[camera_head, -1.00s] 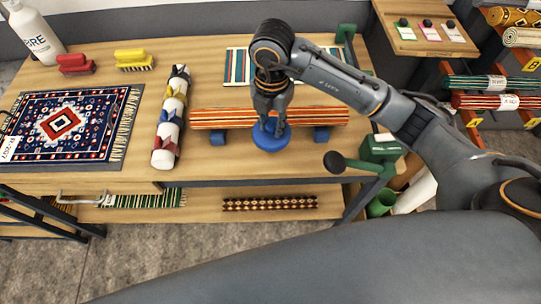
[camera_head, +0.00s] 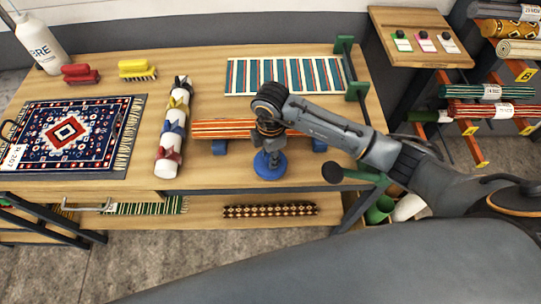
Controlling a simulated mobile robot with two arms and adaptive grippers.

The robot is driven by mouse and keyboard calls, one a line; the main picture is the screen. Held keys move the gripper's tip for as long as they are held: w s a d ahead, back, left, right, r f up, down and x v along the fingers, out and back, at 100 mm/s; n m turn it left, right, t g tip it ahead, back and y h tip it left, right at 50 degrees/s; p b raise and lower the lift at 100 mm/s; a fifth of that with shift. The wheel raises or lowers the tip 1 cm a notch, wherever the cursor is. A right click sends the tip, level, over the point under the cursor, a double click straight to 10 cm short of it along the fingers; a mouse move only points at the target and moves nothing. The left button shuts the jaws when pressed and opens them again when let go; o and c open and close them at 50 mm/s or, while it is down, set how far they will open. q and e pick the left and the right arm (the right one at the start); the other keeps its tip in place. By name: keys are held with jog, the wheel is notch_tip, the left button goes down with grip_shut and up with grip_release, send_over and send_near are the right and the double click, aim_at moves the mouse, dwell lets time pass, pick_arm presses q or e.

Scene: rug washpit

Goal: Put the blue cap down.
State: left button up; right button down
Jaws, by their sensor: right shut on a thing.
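The blue cap (camera_head: 270,166) is a round blue disc with a raised middle, in the head view near the front edge of the wooden table (camera_head: 205,60). My right gripper (camera_head: 270,150) points down onto it and is shut on its middle. I cannot tell whether the cap touches the table top. Just behind it an orange striped roll (camera_head: 222,128) lies across blue supports (camera_head: 218,147), partly hidden by my right gripper and arm. My left gripper is not in view.
A white roll with coloured bands (camera_head: 168,150) lies to the left, beside a patterned rug (camera_head: 70,135). Red (camera_head: 80,75) and yellow (camera_head: 137,69) brushes and a white bottle (camera_head: 40,45) stand behind. A striped mat (camera_head: 283,75) lies at the back. Bare table shows between roll and cap.

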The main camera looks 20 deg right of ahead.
jog(key=shift+f, duration=0.65)
jog(key=shift+f, duration=0.1)
jog(key=shift+f, duration=0.15)
jog(key=c, duration=1.1)
grip_release()
